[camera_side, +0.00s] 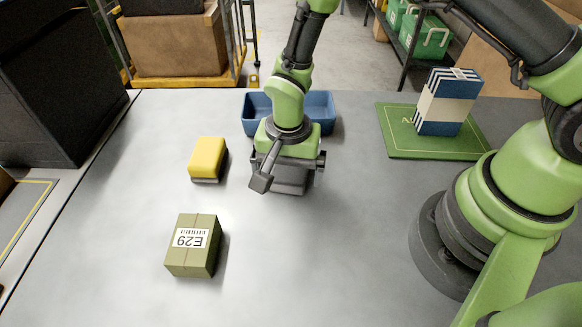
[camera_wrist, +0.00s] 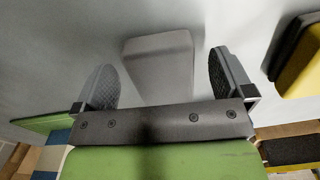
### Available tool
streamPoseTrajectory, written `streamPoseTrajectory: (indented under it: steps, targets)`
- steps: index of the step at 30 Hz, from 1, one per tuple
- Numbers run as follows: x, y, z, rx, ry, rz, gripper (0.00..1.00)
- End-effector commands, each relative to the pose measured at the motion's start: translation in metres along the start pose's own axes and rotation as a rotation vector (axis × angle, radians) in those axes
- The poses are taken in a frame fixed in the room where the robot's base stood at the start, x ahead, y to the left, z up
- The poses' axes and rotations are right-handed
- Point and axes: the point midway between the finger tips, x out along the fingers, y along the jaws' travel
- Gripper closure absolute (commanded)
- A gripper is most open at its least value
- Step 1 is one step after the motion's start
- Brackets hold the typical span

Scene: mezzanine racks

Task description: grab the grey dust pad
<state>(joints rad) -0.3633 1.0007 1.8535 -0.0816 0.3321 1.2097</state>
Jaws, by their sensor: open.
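The grey dust pad (camera_wrist: 158,64) is a light grey block with rounded edges, lying on the grey worktable (camera_side: 330,240). In the wrist view it lies between the two spread fingers of my gripper (camera_wrist: 162,60), with a gap on each side, and its near end is hidden by the gripper body. In the side view my gripper (camera_side: 285,180) points down over the middle of the table. I cannot make out the pad there; the gripper hides that spot. My gripper is open and holds nothing.
A yellow block with a dark base (camera_side: 207,158) lies left of my gripper. A blue bin (camera_side: 322,108) is behind the gripper. A blue-and-white stack (camera_side: 447,102) stands on a green mat (camera_side: 405,143). The front middle is clear.

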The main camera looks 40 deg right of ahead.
Motion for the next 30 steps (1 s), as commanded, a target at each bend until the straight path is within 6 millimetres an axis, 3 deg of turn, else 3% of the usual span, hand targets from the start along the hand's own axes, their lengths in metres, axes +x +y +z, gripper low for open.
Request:
streamPoseTrajectory:
  steps: [3, 11, 18, 30]
  targets:
    - [0.0118, 0.0004, 0.0001, 0.0, -0.001, 0.001, 0.01]
    - [0.0134, -0.0001, 0.0, 0.0, -0.001, -0.001, 0.01]
    - [0.0132, -0.0001, 0.0, 0.0, -0.001, -0.001, 0.54]
    - [0.0063, -0.0005, -0.0001, 0.0, 0.0, -0.003, 0.54]
